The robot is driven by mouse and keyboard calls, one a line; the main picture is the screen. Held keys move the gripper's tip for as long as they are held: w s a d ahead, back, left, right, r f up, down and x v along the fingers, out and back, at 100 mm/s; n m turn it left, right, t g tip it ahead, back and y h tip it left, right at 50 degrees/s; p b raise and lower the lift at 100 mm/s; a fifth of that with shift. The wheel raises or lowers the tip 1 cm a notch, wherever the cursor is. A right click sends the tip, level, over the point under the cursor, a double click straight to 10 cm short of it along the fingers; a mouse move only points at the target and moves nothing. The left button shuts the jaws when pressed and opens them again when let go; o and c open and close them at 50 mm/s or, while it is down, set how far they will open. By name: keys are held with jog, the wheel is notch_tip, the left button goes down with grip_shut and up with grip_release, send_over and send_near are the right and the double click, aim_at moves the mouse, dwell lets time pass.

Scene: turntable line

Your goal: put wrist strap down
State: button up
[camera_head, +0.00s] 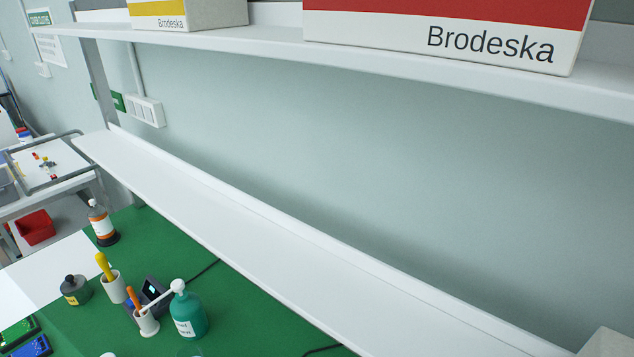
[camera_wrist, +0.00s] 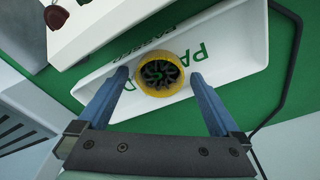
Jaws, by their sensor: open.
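In the wrist view, my gripper (camera_wrist: 160,77) is open, with one blue finger on each side of a round yellow thing (camera_wrist: 160,74) with a dark, spoked-looking middle. It may be the wrist strap, but I cannot tell for sure. It lies in a white tray (camera_wrist: 232,67) with green lettering, of which "PASSED" partly shows. Small gaps seem to show between the fingertips and the yellow thing. The head view shows neither my gripper nor this tray.
In the wrist view, a white box-like thing (camera_wrist: 110,25) with a dark red piece (camera_wrist: 65,14) stands beside the tray. In the head view, a green bottle (camera_head: 188,315), pen cups (camera_head: 114,288) and a dark jar (camera_head: 75,290) stand on the green mat (camera_head: 190,256). The long white shelf (camera_head: 250,245) is largely bare.

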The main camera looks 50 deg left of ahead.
notch_tip(320, 180, up, 12)
jog(key=s, duration=0.1)
jog(key=shift+s+a+r, duration=0.15)
jog(key=shift+s+a, duration=0.05)
jog(key=shift+a, duration=0.05)
dwell(0.6)
